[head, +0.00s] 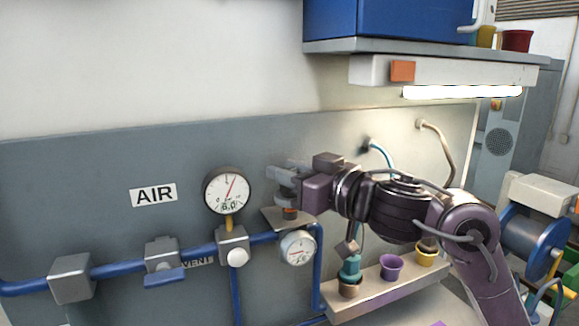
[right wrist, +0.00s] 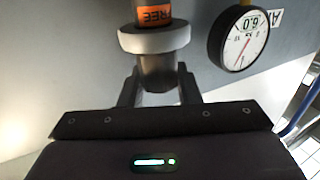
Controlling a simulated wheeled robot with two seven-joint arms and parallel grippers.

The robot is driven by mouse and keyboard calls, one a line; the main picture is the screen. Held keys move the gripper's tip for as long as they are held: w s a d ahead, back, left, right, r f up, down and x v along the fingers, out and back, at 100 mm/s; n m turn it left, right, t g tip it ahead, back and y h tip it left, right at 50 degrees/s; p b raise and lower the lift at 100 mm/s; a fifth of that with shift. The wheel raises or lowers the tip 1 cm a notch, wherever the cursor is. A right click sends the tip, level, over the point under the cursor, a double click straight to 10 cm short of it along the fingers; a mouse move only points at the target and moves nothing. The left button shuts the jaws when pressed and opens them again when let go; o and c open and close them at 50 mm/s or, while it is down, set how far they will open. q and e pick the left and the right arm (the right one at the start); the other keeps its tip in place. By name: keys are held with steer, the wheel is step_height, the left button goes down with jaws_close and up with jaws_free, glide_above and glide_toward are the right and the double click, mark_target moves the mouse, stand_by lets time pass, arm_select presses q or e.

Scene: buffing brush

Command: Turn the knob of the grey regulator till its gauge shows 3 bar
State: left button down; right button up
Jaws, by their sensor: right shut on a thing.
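The grey regulator (head: 289,219) sits on the blue pipe, mostly hidden behind my right gripper. Its small white gauge (head: 298,247) hangs just below; the needle points roughly left, but the figures are too small to read. My right gripper (head: 287,182) is at the top of the regulator. In the right wrist view its fingers (right wrist: 158,88) are shut on the dark grey knob (right wrist: 158,68), one on each side. A pale collar (right wrist: 154,39) and an orange band (right wrist: 155,13) reading FREE show beyond the knob. My left gripper is not in view.
A valve with a blue lever (head: 165,277) is further left. A shelf with cups (head: 391,267) lies below my right arm. A lamp (head: 462,92) hangs above.

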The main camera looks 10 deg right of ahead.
steer(key=shift+s+a+m+t+h, duration=0.1)
steer(key=shift+m+t+h, duration=0.7)
steer(key=shift+h, duration=0.4)
steer(key=shift+m+h, duration=0.6)
steer(key=shift+h, duration=0.2)
steer(key=m+h+b, duration=0.3)
steer(key=h+b, duration=0.2)
steer(key=b, duration=0.1)
steer(key=m+h+b, duration=0.3)
steer(key=h+b, duration=0.2)
steer(key=b, duration=0.1)
steer(key=shift+f+m+t+b, duration=0.2)
steer(key=shift+m+t+b, duration=0.1)
steer(key=shift+m+t, duration=0.1)
steer(key=shift+r+m+h+b, duration=0.2)
steer(key=shift+m+h+b, duration=0.3)
steer(key=shift+h+b, duration=0.45)
steer(key=shift+g, duration=0.3)
steer(key=o, duration=1)
steer(key=shift+c, duration=0.2)
